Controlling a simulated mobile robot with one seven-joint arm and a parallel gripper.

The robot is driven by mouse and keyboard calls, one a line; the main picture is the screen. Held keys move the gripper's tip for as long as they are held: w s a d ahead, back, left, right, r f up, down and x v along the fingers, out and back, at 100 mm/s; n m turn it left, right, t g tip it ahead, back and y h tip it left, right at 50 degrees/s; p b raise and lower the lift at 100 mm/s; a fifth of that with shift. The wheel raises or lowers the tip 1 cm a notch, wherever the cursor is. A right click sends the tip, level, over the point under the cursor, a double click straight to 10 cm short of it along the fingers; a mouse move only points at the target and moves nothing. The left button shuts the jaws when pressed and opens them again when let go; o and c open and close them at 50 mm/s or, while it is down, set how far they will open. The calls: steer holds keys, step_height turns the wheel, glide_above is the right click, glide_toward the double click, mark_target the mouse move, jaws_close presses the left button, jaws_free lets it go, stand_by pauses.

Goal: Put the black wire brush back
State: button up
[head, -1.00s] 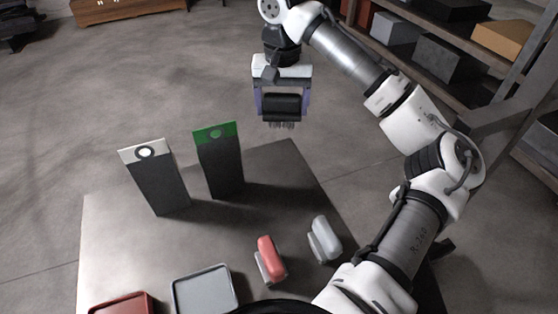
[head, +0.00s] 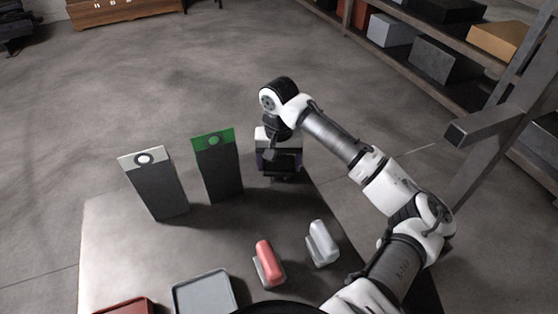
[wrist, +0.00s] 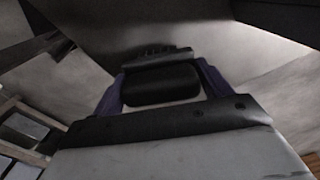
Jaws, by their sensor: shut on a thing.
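The black wire brush (head: 281,164) is held crosswise between the purple fingers of my gripper (head: 280,167), bristles pointing down. The wrist view also shows the brush's black handle (wrist: 160,85) between both fingers, with its bristles beyond. In the head view, the gripper is at the far right part of the grey table (head: 240,237), to the right of the green-topped dark block. I cannot tell whether the bristles touch the tabletop.
A green-topped dark block (head: 219,172) and a white-topped one (head: 159,188) stand upright on the table. A red-handled brush (head: 267,262) and a grey-handled one (head: 322,243) lie nearer. A grey tray (head: 204,292) and red tray (head: 124,306) sit in front. Shelving (head: 371,60) stands back right.

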mark_target(279, 157)
steer(key=o, duration=0.9)
steer(key=shift+r, duration=0.1)
step_height(279, 157, up, 12)
steer(key=shift+f+b, duration=0.1)
steer(key=shift+b, duration=0.7)
